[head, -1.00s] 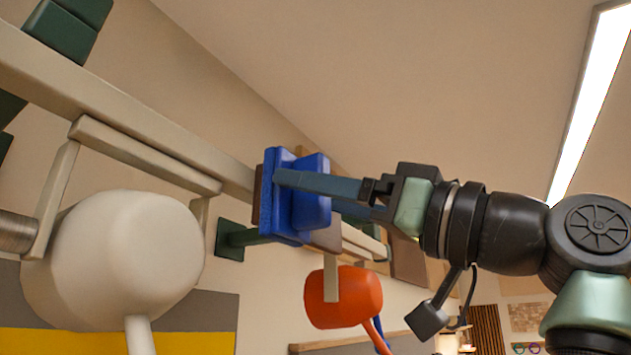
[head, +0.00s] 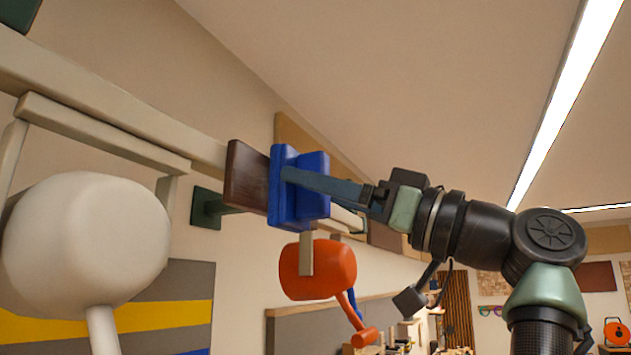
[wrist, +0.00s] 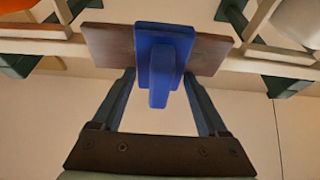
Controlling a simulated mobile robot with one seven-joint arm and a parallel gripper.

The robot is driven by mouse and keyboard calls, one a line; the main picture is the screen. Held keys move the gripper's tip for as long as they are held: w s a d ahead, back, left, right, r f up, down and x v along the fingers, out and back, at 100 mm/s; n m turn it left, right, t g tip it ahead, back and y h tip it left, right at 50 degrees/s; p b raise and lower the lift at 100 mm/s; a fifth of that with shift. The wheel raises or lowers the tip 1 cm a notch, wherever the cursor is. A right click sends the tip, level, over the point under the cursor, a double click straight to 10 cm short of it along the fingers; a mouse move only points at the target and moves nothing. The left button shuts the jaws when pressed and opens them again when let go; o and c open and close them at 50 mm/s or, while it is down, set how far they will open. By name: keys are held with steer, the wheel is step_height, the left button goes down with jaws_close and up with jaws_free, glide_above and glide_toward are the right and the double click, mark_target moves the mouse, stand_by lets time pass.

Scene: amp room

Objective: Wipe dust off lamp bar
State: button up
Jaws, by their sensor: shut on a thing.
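The lamp bar (head: 130,115) is a long cream beam along the wall, running from upper left down to the right. A dark brown flat patch (head: 247,175) covers part of its front face, and shows on both sides of the blue pad in the wrist view (wrist: 108,45). The blue pad (head: 284,190) with a blue grip block (head: 313,185) is against or very close to the patch; contact is hard to tell. My gripper (head: 305,180) is shut on the grip block, also seen in the wrist view (wrist: 158,85). The pad hides the patch behind it.
A white lamp (head: 85,240) hangs under the bar at left. A red-orange lamp (head: 318,270) hangs just below the pad. A green bracket (head: 207,208) joins the bar to the wall. The space under the ceiling at right is open.

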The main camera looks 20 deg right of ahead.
steer(key=shift+w+d, duration=1.7)
steer(key=shift+d, duration=0.4)
steer(key=s+a+b, duration=0.1)
steer(key=b, duration=0.1)
steer(key=s+a+b, duration=0.1)
steer(key=a+b, duration=0.1)
steer(key=shift+s+a+f+b, duration=0.2)
steer(key=shift+s+a+b, duration=0.05)
steer(key=shift+s+b, duration=0.15)
steer(key=shift+s+a+r+b, duration=0.15)
steer(key=shift+s+a+b, duration=0.45)
steer(key=shift+a, duration=0.2)
steer(key=shift+s+a+b, duration=0.95)
steer(key=shift+a+b, duration=0.15)
steer(key=shift+a, duration=0.15)
steer(key=shift+s+a+b, duration=0.5)
steer(key=shift+a+b, duration=0.05)
steer(key=shift+b, duration=0.1)
steer(key=shift+s+a+b, duration=0.3)
steer(key=shift+s+a, duration=0.15)
steer(key=shift+a, duration=0.2)
